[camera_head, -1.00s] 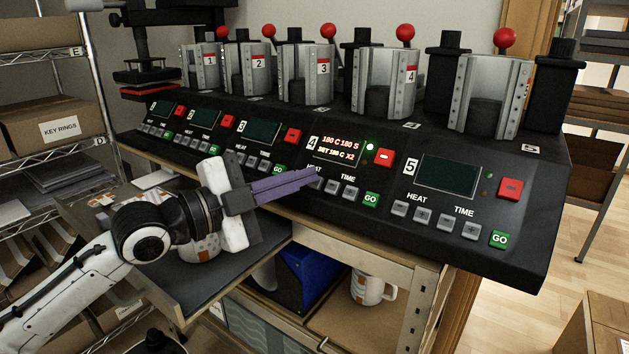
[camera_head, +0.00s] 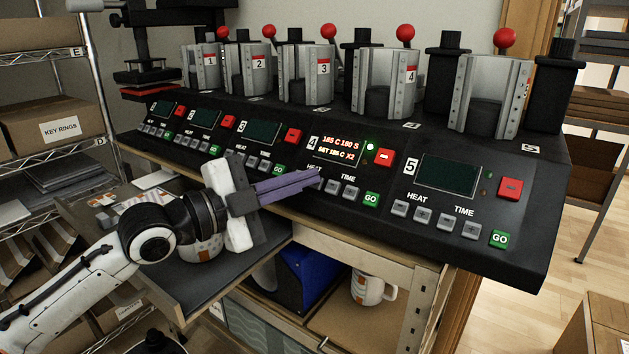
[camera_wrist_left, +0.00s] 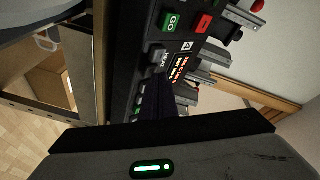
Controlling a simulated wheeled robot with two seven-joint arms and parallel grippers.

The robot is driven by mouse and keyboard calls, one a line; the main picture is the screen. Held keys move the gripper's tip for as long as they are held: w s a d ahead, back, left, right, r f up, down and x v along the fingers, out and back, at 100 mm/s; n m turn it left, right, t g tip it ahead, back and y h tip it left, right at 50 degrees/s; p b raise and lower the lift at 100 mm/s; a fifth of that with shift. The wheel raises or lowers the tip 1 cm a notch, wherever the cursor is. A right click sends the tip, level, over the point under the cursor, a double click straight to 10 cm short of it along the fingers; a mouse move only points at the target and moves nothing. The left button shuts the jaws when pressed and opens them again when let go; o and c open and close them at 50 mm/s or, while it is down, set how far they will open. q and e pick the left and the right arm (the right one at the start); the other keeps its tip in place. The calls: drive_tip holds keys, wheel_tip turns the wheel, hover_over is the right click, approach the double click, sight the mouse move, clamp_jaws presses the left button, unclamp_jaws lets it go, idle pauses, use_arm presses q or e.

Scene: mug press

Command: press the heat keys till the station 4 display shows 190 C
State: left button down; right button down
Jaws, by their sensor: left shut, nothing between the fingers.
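The station 4 display (camera_head: 338,151) is lit. It appears to read 185 C 180 S, with SET 185 C X2 below, and a green light glows beside it. My left gripper (camera_head: 318,176) is shut and empty, its purple fingertips at the station 4 heat keys, which they mostly hide. I cannot tell whether the tips touch a key. The time keys (camera_head: 342,189) and the green GO key (camera_head: 371,199) are clear to the right. In the left wrist view the dark fingers reach toward the panel near the lit display (camera_wrist_left: 179,69). My right gripper is not in view.
The station 5 display (camera_head: 449,174) is dark, as are those of the other stations. Mug presses with red knobs stand along the back. A mug (camera_head: 372,288) sits on the shelf below. A pull-out tray (camera_head: 230,273) lies under my left arm.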

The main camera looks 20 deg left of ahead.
use_arm(q)
drive_tip(key=shift+w+d+f, duration=0.1)
drive_tip(key=shift+f, duration=0.25)
drive_tip(key=shift+r, duration=0.1)
drive_tip(key=shift+s+r, duration=0.1)
drive_tip(key=shift+s, duration=0.2)
drive_tip(key=shift+s+a+r+p, duration=0.3)
drive_tip(key=shift+s+r+p, duration=0.05)
drive_tip(key=shift+r+p, duration=0.1)
drive_tip(key=shift+s+a+r+p, duration=0.3)
drive_tip(key=shift+s+r+p, duration=0.3)
drive_tip(key=shift+s+r, duration=0.25)
drive_tip(key=shift+s+a+r+p, duration=0.3)
drive_tip(key=shift+s+r+p, duration=0.25)
drive_tip(key=shift+s+r, duration=0.3)
idle(1.4)
